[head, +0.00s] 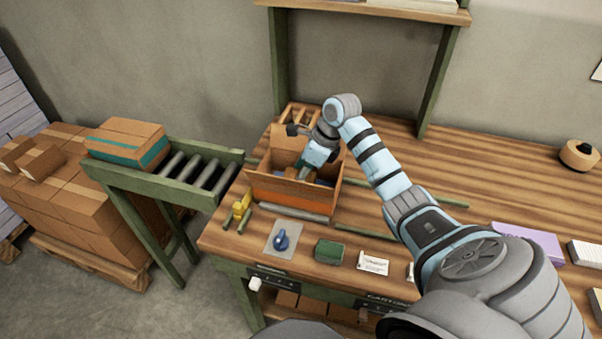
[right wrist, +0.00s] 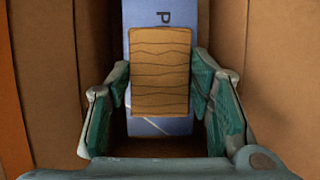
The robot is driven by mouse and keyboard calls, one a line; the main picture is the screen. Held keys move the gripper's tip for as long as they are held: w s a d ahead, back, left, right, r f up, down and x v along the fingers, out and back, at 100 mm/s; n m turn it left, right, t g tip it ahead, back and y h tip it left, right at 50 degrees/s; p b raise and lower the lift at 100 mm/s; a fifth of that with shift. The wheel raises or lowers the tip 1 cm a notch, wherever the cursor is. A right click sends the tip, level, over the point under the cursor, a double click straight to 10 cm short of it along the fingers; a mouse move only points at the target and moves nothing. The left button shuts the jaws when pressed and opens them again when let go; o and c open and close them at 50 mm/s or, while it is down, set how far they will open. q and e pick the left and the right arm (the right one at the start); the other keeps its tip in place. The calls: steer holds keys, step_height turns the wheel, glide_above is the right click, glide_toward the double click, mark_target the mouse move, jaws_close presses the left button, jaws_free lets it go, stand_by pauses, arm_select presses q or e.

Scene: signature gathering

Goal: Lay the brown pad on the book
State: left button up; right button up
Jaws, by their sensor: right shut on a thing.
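The brown pad (right wrist: 161,72), a wood-grained rectangle, is between the fingertips of my right gripper (right wrist: 161,85) in the right wrist view. The gripper is shut on it. Behind the pad lies the blue book (right wrist: 160,127), with a letter P showing beyond the pad's far edge. The pad overlaps the book in this view; I cannot tell whether they touch. The book lies inside an open cardboard box (head: 289,192). In the head view my right gripper (head: 306,173) reaches down into this box, and the pad is not clear there. My left gripper is not in view.
Box walls (right wrist: 276,70) rise close on both sides of the gripper. On the wooden table (head: 490,160) are a blue-knobbed plate (head: 273,246), a green block (head: 329,251) and a white card (head: 373,263). A roller conveyor (head: 185,170) stands to the left.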

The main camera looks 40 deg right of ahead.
steer(key=shift+f+b, duration=0.55)
steer(key=shift+f, duration=0.2)
steer(key=o, duration=1)
step_height(320, 180, up, 17)
steer(key=p, duration=1.2)
